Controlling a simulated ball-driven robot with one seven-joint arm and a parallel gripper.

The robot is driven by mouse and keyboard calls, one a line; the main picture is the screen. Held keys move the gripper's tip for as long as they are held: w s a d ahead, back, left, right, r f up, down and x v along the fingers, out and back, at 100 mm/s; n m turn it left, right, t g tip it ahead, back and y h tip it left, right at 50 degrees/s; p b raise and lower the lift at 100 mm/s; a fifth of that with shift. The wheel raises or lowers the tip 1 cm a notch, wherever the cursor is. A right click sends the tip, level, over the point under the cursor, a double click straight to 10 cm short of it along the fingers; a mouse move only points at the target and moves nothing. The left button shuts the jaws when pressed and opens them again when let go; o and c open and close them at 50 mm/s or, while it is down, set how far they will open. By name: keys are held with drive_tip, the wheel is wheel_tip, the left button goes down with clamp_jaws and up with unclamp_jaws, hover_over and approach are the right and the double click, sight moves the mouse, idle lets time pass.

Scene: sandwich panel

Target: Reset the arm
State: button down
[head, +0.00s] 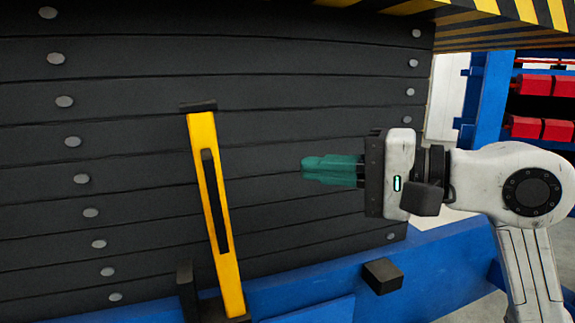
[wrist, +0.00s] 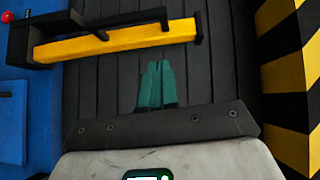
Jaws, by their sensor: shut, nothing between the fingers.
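My gripper (head: 305,168) is at the centre of the head view, with its teal fingers together and nothing between them. It points left, in front of the dark slatted panel (head: 300,90) and apart from the yellow bar. In the wrist view the shut fingers (wrist: 157,68) show at the centre, with the yellow bar (wrist: 120,42) across the picture beyond the tips. The yellow bar (head: 216,215) also stands slightly tilted left of my gripper in the head view, with a long dark slot. A black piece caps its top, and its lower end sits by a dark bracket.
A blue beam (head: 340,285) runs below the panel, with a black block (head: 382,276) on it. A yellow-and-black striped edge (head: 490,25) is overhead at right. A blue rack (head: 490,100) with red boxes (head: 540,128) stands behind at right. The wrist view shows a red knob (wrist: 7,16).

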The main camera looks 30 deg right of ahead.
drive_tip(key=shift+s+d, duration=0.5)
